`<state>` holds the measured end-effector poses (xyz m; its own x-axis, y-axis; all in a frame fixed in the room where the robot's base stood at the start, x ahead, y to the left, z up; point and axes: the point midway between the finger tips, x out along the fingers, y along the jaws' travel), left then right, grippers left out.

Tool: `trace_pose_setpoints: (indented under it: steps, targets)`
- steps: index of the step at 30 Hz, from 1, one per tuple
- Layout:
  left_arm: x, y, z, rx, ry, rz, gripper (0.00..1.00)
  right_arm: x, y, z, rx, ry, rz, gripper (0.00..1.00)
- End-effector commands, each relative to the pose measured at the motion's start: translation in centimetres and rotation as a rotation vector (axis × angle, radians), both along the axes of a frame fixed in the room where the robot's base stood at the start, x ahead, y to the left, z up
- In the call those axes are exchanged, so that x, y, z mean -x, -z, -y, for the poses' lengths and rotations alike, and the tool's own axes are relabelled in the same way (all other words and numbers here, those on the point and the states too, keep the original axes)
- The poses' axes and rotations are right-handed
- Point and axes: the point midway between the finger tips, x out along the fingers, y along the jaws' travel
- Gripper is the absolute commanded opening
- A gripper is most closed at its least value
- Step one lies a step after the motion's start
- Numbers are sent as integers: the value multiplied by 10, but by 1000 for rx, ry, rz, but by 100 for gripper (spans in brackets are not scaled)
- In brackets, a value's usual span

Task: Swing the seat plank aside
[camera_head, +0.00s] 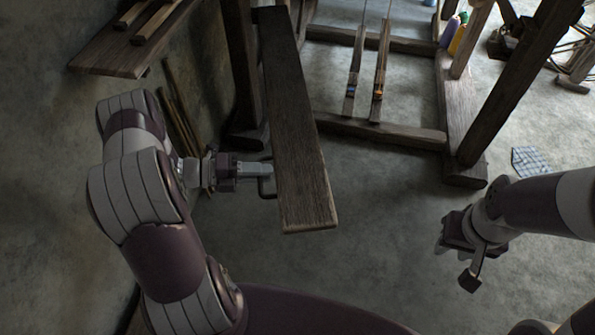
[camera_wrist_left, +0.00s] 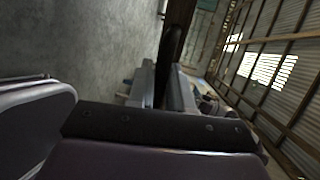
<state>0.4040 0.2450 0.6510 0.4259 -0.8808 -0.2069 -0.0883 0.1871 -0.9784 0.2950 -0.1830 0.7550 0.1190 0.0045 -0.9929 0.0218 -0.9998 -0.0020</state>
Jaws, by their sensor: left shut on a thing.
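The seat plank (camera_head: 300,140) is a long dark wooden board running from the loom's left post toward me, with its near end free over the floor. A thin dark handle (camera_head: 266,194) sticks out from its left side. My left gripper (camera_head: 264,172) is at the plank's left edge, shut on this handle. In the left wrist view my left gripper's fingers (camera_wrist_left: 160,88) have a dark bar (camera_wrist_left: 177,35) between them. My right gripper (camera_head: 457,262) is open and empty over the floor at the right, well apart from the plank.
The loom's floor beam (camera_head: 385,132) and leaning right post (camera_head: 515,85) stand beyond the plank. A wooden shelf (camera_head: 115,55) and wall are at the left. A checked cloth (camera_head: 530,161) lies at the right. The floor (camera_head: 385,210) right of the plank is clear.

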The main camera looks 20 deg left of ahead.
Motion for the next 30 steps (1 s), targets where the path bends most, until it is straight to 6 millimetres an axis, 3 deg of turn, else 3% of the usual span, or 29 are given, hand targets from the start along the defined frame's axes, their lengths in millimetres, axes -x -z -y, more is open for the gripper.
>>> trace_pose_setpoints:
  steps: [1, 6, 12, 18, 29, 30]
  targets:
    - [4, 4, -16, -2, 12, 3, 0, 0, 7, 0, 0, 0, 0, 36]
    - [18, 4, -57, -5, 76, 3, 0, 0, 16, 0, 0, 0, 0, 36]
    - [27, 2, -86, -3, 120, 2, 0, 0, 22, 0, 0, 0, 0, 36]
    - [30, 0, -97, -3, 139, 2, 0, 0, 24, 0, 0, 0, 0, 36]
    - [29, 0, -99, -3, 140, 3, 0, 0, 24, 0, 0, 0, 0, 36]
    - [29, 0, -99, -3, 140, 4, 26, 0, 24, 0, 0, 0, 0, 36]
